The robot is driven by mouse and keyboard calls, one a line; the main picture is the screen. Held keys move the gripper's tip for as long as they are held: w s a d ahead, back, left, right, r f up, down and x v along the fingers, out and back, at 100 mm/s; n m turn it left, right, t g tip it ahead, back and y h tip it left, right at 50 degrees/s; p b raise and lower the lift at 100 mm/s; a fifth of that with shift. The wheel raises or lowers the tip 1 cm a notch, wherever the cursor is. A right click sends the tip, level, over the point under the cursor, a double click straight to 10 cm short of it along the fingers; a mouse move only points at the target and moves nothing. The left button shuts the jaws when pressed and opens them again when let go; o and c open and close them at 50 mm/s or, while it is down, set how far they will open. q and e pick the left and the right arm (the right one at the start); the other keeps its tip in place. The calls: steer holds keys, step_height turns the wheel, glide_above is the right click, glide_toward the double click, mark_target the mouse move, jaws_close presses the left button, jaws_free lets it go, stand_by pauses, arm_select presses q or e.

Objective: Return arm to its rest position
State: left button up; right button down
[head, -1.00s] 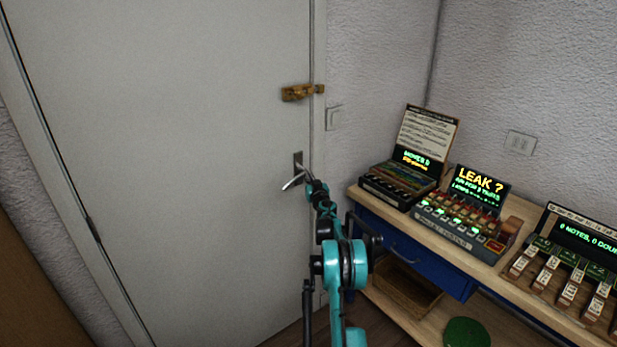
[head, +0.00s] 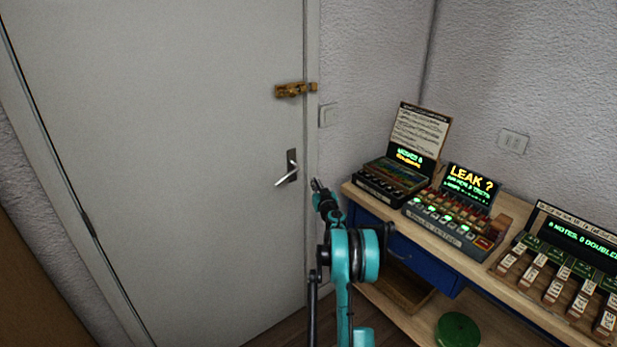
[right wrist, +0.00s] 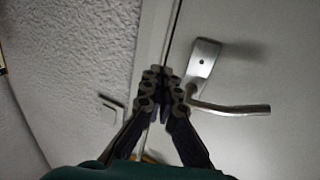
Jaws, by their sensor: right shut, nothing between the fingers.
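My right arm (head: 345,270) is teal and black and reaches up from the bottom of the head view. Its gripper (head: 317,185) is shut and empty, in front of the door's edge and just right of the door handle (head: 288,173). In the right wrist view the gripper's fingers (right wrist: 163,75) meet at their tips, with nothing between them. The metal handle (right wrist: 230,106) appears beside them on the right, its lever pointing right. I cannot tell the exact gap between fingers and handle. My left gripper is not in view.
The grey door (head: 180,130) looks closed, with a brass latch (head: 290,90) above the handle. A light switch (head: 328,115) is on the wall. To the right, a wooden bench (head: 475,258) with a blue drawer (head: 415,262) carries several keyed devices. A green round object (head: 457,330) lies below.

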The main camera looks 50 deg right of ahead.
steer(key=shift+s+a+r+p, duration=0.1)
steer(key=shift+s+a+p, duration=0.1)
steer(key=shift+s, duration=1.05)
steer(key=shift+s+a+p, duration=0.15)
steer(key=shift+s+p, duration=0.05)
steer(key=shift+s, duration=1)
